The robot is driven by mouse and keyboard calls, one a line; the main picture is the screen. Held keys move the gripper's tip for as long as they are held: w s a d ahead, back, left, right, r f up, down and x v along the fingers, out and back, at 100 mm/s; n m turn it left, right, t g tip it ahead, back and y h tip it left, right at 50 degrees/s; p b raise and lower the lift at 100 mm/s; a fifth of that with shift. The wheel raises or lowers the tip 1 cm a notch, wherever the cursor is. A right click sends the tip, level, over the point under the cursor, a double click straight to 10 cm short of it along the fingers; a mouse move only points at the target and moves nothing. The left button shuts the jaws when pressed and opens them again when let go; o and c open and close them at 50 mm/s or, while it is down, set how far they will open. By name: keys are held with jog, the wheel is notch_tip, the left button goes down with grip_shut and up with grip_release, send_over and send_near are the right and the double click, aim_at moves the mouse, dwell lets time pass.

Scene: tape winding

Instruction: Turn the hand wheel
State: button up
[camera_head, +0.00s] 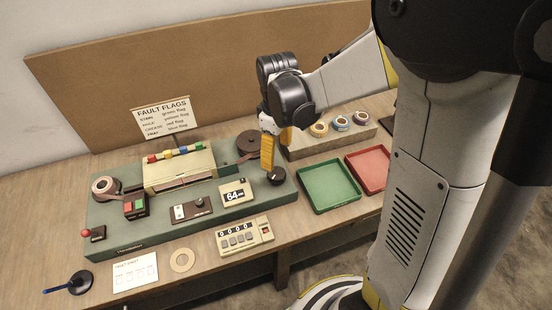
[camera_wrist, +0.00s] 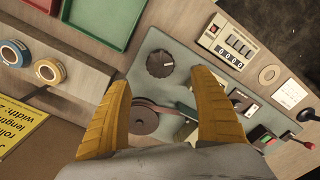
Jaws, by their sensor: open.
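The hand wheel appears to be the round black knob (camera_head: 277,176) at the right end of the green machine base (camera_head: 140,248). In the wrist view the knob (camera_wrist: 160,64) shows whole, just beyond the fingertips and between their lines. My gripper (camera_head: 267,168) points down beside the knob, with its yellow fingers close to it. In the wrist view my gripper (camera_wrist: 161,80) is open, with nothing between its fingertips. I cannot tell whether a finger touches the knob. A dark brown reel (camera_wrist: 144,117) lies behind the knob on the same base.
A green tray (camera_head: 328,186) and a red tray (camera_head: 370,168) lie right of the machine. A raised stand (camera_head: 300,152) holds tape rolls behind them. A board (camera_head: 110,95) stands at the back.

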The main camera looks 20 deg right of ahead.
aim_at(276, 173)
notch_tip(276, 173, down, 10)
jog(key=b, duration=0.3)
jog(key=shift+r, duration=0.1)
jog(key=shift+c, duration=0.2)
jog(key=c, duration=1.2)
